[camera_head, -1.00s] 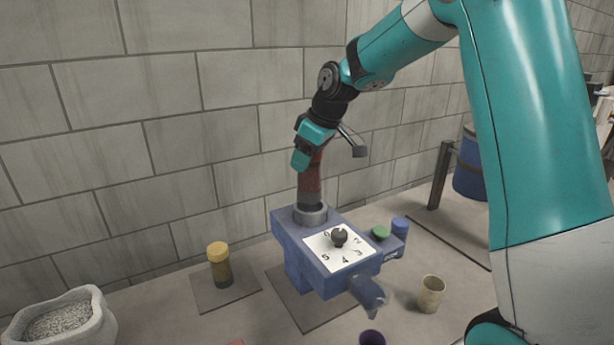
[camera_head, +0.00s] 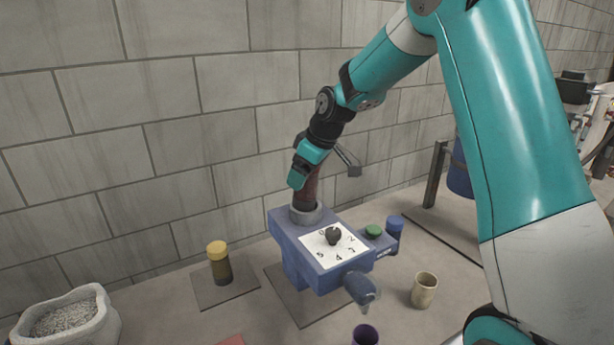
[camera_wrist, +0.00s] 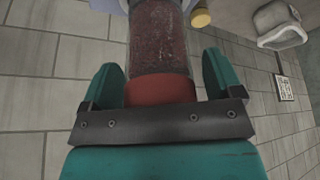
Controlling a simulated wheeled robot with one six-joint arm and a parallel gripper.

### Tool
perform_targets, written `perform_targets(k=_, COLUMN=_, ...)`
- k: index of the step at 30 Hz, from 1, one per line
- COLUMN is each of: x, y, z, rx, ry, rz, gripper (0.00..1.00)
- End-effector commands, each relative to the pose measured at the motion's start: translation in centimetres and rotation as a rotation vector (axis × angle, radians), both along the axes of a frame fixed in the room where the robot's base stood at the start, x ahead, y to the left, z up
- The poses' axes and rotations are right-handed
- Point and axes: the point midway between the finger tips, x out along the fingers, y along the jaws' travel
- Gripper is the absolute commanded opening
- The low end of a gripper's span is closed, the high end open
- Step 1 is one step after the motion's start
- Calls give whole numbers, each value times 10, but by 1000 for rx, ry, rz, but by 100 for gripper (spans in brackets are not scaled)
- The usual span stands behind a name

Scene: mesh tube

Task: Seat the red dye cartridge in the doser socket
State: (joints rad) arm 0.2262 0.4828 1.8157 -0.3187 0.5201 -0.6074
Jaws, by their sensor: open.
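The red dye cartridge (camera_head: 310,189) stands with its lower end inside the grey socket ring (camera_head: 305,214) on top of the blue doser (camera_head: 290,235). Its top leans slightly right in the head view; how deep it sits is hidden by the ring. My gripper (camera_head: 297,182) is at its upper part. In the wrist view the cartridge (camera_wrist: 158,45), with a red end cap, lies between the two teal fingers of my gripper (camera_wrist: 160,80). The fingers are open, with narrow gaps beside the cartridge.
The doser has a white dial plate (camera_head: 340,257) with a black knob, a green button (camera_head: 373,231) and a spout. A yellow-capped cartridge (camera_head: 219,263) stands left, a blue one (camera_head: 395,227) right. A beige cup (camera_head: 424,290), purple cup (camera_head: 365,335) and sack (camera_head: 65,322) stand around. The block wall is behind.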

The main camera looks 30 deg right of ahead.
Motion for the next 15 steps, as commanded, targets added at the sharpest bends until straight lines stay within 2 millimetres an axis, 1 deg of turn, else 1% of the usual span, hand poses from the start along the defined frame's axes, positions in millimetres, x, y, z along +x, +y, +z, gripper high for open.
perform_targets(k=1, x=-4, y=6, z=-21, rx=11, ry=35, rz=10, gripper=86)
perform_targets(k=5, x=-4, y=5, z=-15, rx=12, ry=33, rz=10, gripper=86)
perform_targets(k=8, x=-10, y=1, z=-1, rx=12, ry=32, rz=8, gripper=86)
perform_targets(k=15, x=-34, y=-16, z=58, rx=11, ry=19, rz=1, gripper=86)
